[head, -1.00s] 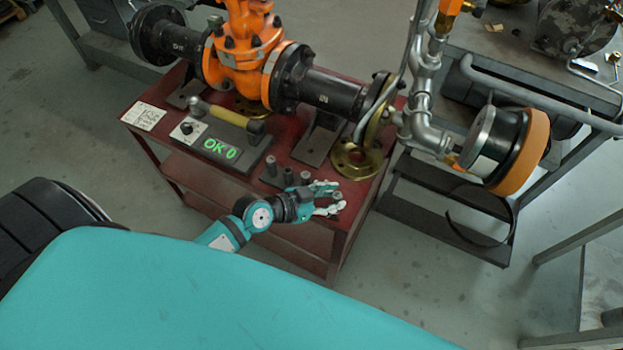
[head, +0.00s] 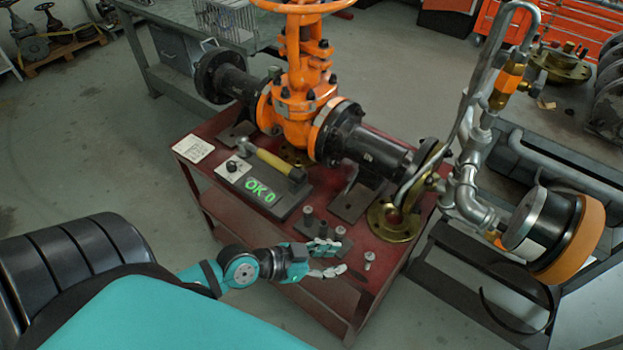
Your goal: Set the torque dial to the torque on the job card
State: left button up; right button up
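The torque dial (head: 232,166) is a small dark knob on a white plate at the left end of a grey board; its setting is too small to read. A green readout (head: 260,190) on the board shows "OK 0". The job card (head: 193,149) lies on the red bench's left corner; its writing is illegible here. A yellow-handled tool (head: 273,161) lies along the back of the board. My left gripper (head: 338,258) is open and empty at the bench's front edge, to the right of and nearer than the dial. My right gripper is out of view.
Several small sockets (head: 309,215) stand between the board and my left gripper; a separate one (head: 369,257) stands just beyond its fingertips. The orange gate valve (head: 297,105) and black pipe rise behind. A gauge on piping (head: 540,228) stands at right.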

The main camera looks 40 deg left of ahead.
aim_at(231, 166)
jog(key=u, duration=1.5)
